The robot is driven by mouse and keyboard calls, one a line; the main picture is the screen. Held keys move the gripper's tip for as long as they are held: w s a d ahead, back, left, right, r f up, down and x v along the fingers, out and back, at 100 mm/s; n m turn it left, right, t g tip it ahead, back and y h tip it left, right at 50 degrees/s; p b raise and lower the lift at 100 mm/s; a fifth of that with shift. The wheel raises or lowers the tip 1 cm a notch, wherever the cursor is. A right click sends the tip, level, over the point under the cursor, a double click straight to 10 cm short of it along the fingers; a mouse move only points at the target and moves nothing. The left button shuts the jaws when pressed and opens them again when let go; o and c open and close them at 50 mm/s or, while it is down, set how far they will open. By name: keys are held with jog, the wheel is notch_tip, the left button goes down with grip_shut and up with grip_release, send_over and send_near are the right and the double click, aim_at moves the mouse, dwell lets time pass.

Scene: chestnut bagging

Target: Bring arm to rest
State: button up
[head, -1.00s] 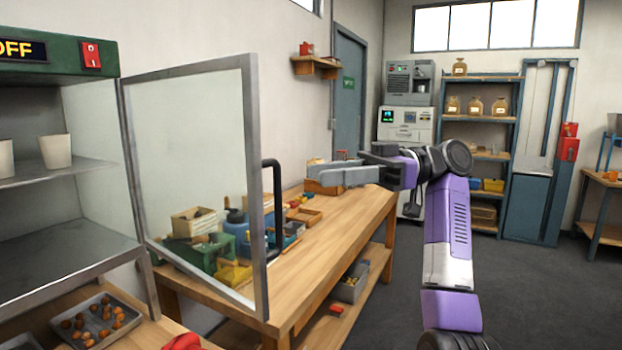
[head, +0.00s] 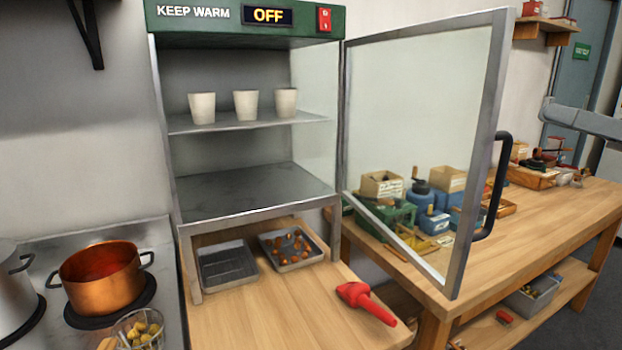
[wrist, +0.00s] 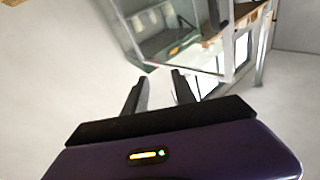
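My gripper shows in the wrist view (wrist: 160,84) with its two dark fingers apart and nothing between them. The rest of my arm is out of the head view. In the wrist view, pale wall or floor surfaces lie beyond the fingers, and a glass-sided frame shows tilted at the top; nothing touches the fingers.
The keep-warm cabinet (head: 250,212) reads OFF and holds three pale cups (head: 246,104). Its framed glass door (head: 478,180) stands open over the bench. A tray of chestnuts (head: 291,250) and a red tool (head: 366,301) lie below. A copper pot (head: 101,279) stands at left.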

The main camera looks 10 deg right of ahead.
jog(key=w+d+f+m+t+h, duration=0.5)
jog(key=f+m+t+h, duration=0.1)
jog(key=m, duration=0.1)
jog(key=s+a+f+m+h, duration=0.15)
jog(key=f+m+h, duration=0.45)
jog(key=f, duration=0.6)
jog(key=s+f+m+h, duration=0.3)
jog(key=f+h, duration=0.4)
jog(key=f, duration=0.5)
jog(key=s+a+f+n+g+y, duration=0.1)
jog(key=s+a+f+n, duration=0.1)
jog(key=s+a+f, duration=0.3)
jog(key=s+a+f+n+g+y, duration=0.1)
jog(key=s+a+f, duration=0.4)
jog(key=s+a, duration=0.7)
jog(key=s+a+f+n+g+y, duration=0.2)
jog(key=s+a, duration=0.7)
jog(key=s, duration=1.2)
notch_tip(320, 180, down, 3)
jog(key=n, duration=0.3)
jog(key=shift+g+p, duration=0.3)
jog(key=shift+p, duration=0.05)
jog(key=shift+w+r, duration=0.1)
